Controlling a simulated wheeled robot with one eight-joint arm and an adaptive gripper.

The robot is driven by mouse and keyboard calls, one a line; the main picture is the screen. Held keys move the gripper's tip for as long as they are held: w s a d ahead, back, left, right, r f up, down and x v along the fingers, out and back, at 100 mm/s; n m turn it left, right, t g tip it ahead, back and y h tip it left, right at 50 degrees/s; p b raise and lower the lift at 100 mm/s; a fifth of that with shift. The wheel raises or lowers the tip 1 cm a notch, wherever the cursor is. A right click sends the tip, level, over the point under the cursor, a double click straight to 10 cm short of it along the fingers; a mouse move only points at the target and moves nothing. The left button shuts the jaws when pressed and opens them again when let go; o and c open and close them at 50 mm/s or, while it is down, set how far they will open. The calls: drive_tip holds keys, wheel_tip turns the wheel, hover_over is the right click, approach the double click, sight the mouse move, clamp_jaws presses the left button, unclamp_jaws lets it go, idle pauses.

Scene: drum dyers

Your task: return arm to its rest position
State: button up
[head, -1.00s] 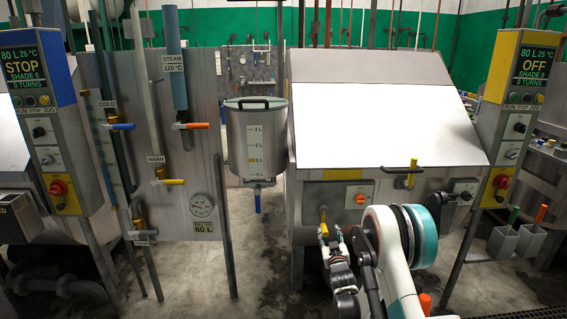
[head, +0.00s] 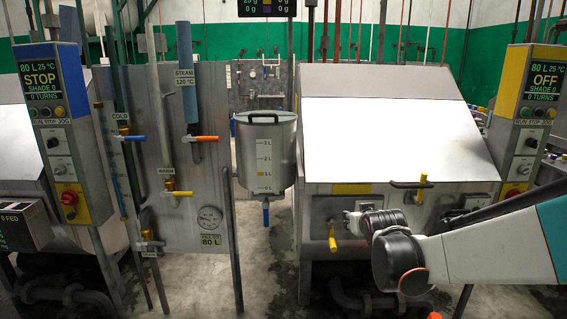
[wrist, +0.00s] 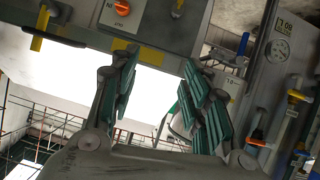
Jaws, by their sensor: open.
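My gripper (head: 360,218) is in front of the right-hand machine's front panel (head: 345,205), right of the yellow lever (head: 332,240), which hangs down. The gap between gripper and lever is hard to judge in the head view. In the wrist view my gripper (wrist: 163,88) has its green-padded fingers spread, with nothing between them. That view is turned over. My white and teal arm (head: 490,250) reaches in from the right and hides part of the panel.
A yellow-gripped lid handle (head: 408,185) sits above my gripper. The right control post (head: 520,120) reads OFF; the left one (head: 60,130) reads STOP. A measuring tank (head: 265,155) hangs in the middle. Wet floor (head: 268,270) between the machines is open.

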drive_tip(key=s+a+f+g, duration=0.1)
drive_tip(key=s+g, duration=0.4)
drive_tip(key=s, duration=3.1)
drive_tip(key=shift+s+a+f+m+y, duration=0.15)
drive_tip(key=shift+s+a+m+y, duration=0.15)
drive_tip(key=shift+y, duration=0.1)
drive_tip(key=shift+o, duration=0.2)
